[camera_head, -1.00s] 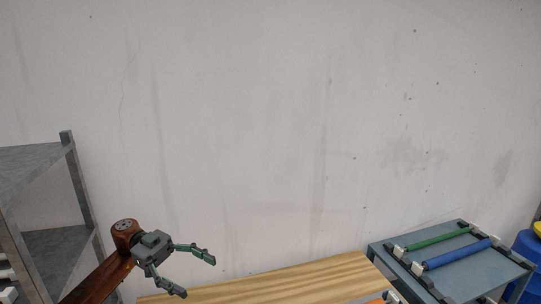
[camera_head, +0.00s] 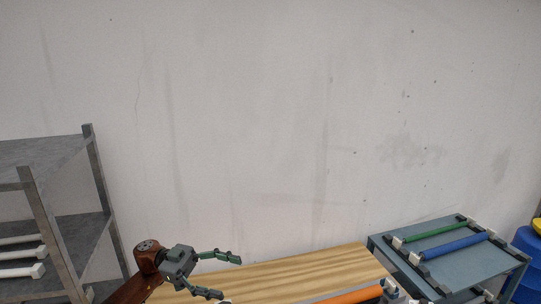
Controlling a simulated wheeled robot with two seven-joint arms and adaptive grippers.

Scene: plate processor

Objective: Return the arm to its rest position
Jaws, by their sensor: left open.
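My left arm comes in from the lower left, a brown arm with a dark grey-green gripper (camera_head: 230,275). The gripper's two fingers are spread apart and point right, with nothing between them. It shows in front of the wooden table top (camera_head: 290,270), near that table's left end. My right gripper is not in view.
A grey metal shelf (camera_head: 88,185) with several white bars (camera_head: 22,254) stands at the left. A blue-grey table (camera_head: 470,262) at the right holds a green roller (camera_head: 434,229) and a blue roller (camera_head: 455,246). An orange roller (camera_head: 355,296) shows at the bottom edge. Blue barrels (camera_head: 530,262) stand far right.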

